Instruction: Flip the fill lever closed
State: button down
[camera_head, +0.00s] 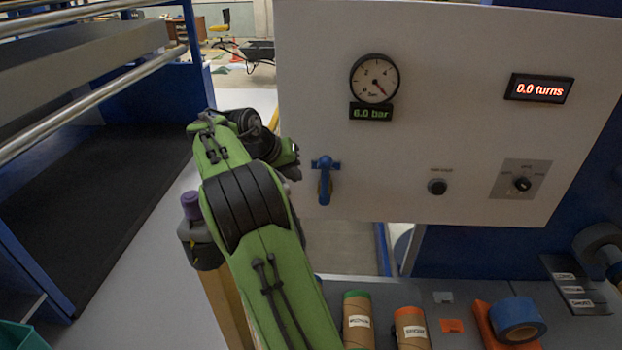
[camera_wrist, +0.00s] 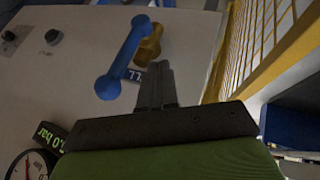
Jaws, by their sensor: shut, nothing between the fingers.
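The blue fill lever (camera_head: 325,182) is on the pale panel in the head view, its handle pointing down from its pivot. In the wrist view, which shows the panel turned over, the blue lever (camera_wrist: 121,62) runs diagonally beside a brass valve body (camera_wrist: 150,46). Part of a small dark label shows there. My gripper (camera_wrist: 158,88) is shut and empty, its fingers pointing toward the brass body and just to the right of the lever. A gap between fingers and lever shows in that view; depth is hard to judge. In the head view, my arm largely hides the gripper.
A pressure gauge (camera_head: 375,78) above the lever has a display (camera_head: 371,112) reading 6.0 bar. A turns display (camera_head: 539,88) reads 0.0. A black knob (camera_head: 437,187) and a selector (camera_head: 522,184) sit right. Below are cardboard rolls (camera_head: 411,327) and blue tape (camera_head: 517,318). A yellow mesh guard (camera_wrist: 262,40) stands beside the panel.

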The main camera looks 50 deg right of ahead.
aim_at(325, 181)
jog(key=s+d, duration=0.1)
jog(key=d, duration=0.1)
jog(key=s+d, duration=0.1)
jog(key=shift+s+d+f, duration=0.25)
jog(key=shift+s, duration=0.05)
jog(key=shift+s, duration=0.1)
jog(key=shift+s+d+t+b, duration=0.15)
jog(key=shift+t+b, duration=0.15)
jog(key=shift+b, duration=0.25)
jog(key=shift+s+d+y, duration=0.1)
jog(key=shift+y, duration=0.2)
